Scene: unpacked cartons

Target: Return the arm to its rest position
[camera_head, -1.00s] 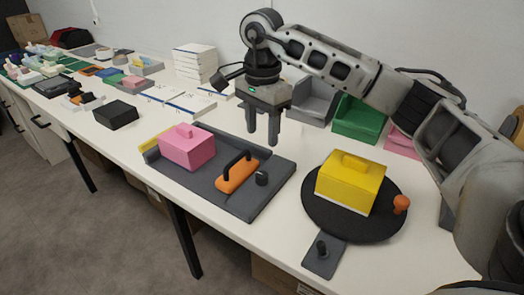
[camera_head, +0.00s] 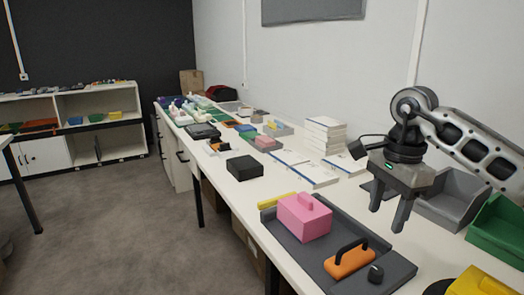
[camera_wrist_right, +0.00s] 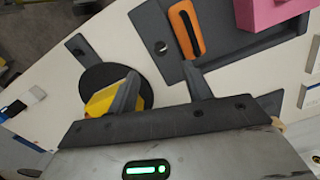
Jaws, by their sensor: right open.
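My right gripper (camera_head: 388,212) is open and empty in the head view. It hangs above the table with its fingers pointing down, beyond the dark grey tray (camera_head: 405,272). The tray carries a pink block with a knob (camera_head: 304,217), an orange handled piece (camera_head: 349,262) and a small black knob (camera_head: 375,274). In the right wrist view the open fingers (camera_wrist_right: 165,88) have nothing between them. The yellow block (camera_wrist_right: 100,103) on a black round plate (camera_wrist_right: 92,80) shows behind one finger. My left gripper is not in view.
A grey bin (camera_head: 448,204) and a green bin (camera_head: 500,232) stand to the right of the gripper. A stack of white boxes (camera_head: 324,134) and a black box (camera_head: 244,168) are farther along the table (camera_head: 235,192). White shelves (camera_head: 70,128) stand at the far left.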

